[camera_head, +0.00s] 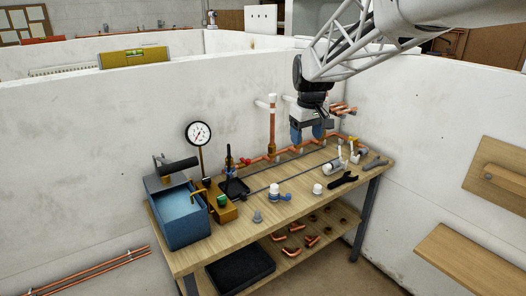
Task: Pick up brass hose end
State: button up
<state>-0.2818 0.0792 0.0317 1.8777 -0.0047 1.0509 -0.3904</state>
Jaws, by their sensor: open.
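I cannot single out the brass hose end with certainty at this size. Brass-coloured parts show on the pressure pump (222,210) at the left of the workbench (262,232) and low on the upright copper pipe (273,118) at the back. My gripper (308,134) points down over the back right of the bench, with its blue fingers apart. I see nothing held between them. It is close to the horizontal copper pipework and partly hides it. I cannot tell whether it touches anything.
A blue tank (183,218), a pressure gauge (199,133) and a small black tray (235,188) stand at the left. A blue-and-white fitting (276,196), a white cap (317,188) and a black wrench (343,180) lie at the front. Copper elbows (291,228) lie on the lower shelf. White walls enclose the back and right.

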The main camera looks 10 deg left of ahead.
jog(key=w+a+f+n, duration=0.2)
jog(key=w+a+f, duration=0.1)
jog(key=w+a, duration=0.45)
jog(key=w+a+f+n, duration=0.1)
jog(key=w+a+f, duration=0.3)
jog(key=w+a, duration=0.3)
jog(key=n+g, duration=0.1)
jog(key=n, duration=0.2)
send_over(230, 158)
notch_tip(230, 158, down, 10)
jog(key=shift+r, duration=0.2)
jog(key=shift+f, duration=0.1)
jog(key=shift+f, duration=1.25)
jog(key=shift+f, duration=2.55)
